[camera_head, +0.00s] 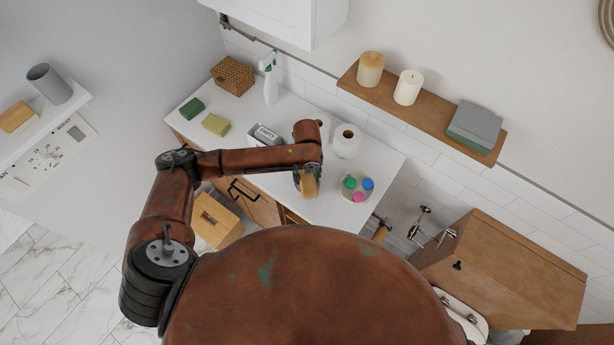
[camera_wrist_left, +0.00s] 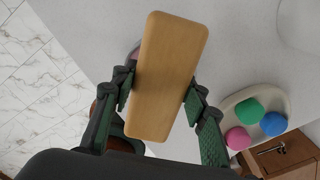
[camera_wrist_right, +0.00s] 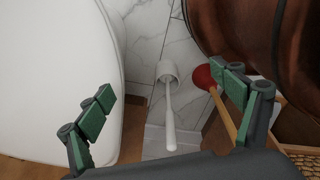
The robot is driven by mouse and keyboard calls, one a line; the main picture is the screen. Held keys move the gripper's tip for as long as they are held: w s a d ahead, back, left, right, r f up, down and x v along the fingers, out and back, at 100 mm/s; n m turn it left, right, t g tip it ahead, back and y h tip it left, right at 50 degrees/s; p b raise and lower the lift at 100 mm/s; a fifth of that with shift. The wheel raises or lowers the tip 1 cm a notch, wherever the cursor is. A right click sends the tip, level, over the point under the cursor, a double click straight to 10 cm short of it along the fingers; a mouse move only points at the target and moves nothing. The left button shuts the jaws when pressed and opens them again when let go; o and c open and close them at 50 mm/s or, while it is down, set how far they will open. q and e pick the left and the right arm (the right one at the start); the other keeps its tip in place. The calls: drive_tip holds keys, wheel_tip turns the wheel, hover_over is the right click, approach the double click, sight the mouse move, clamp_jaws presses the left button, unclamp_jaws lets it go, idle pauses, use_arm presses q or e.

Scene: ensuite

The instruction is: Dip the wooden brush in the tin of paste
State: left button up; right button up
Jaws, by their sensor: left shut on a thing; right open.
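The wooden brush (camera_wrist_left: 170,75) is a plain light-brown block with rounded corners in the left wrist view. My left gripper (camera_wrist_left: 160,95) is shut on it, one finger on each long side. In the head view the brush (camera_head: 309,186) hangs below my left gripper (camera_head: 305,171) over the front part of the white counter. I cannot make out the tin of paste for certain. A small pinkish edge (camera_wrist_left: 133,53) shows behind the brush in the left wrist view, mostly hidden. My right gripper (camera_wrist_right: 170,92) is open and empty.
A dish (camera_head: 346,194) with coloured balls stands right of the brush. A paper roll (camera_head: 346,141), a grey box (camera_head: 264,135), a spray bottle (camera_head: 270,82) and sponges share the counter (camera_head: 385,160). A toilet brush (camera_wrist_right: 169,110) and red plunger (camera_wrist_right: 204,77) stand below my right gripper.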

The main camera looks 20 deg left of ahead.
sight(307, 176)
use_arm(q)
drive_tip(key=shift+s+f+p, duration=0.1)
drive_tip(key=shift+p, duration=0.2)
idle(1.2)
wheel_tip(307, 176, up, 7)
drive_tip(key=p, duration=0.7)
idle(0.6)
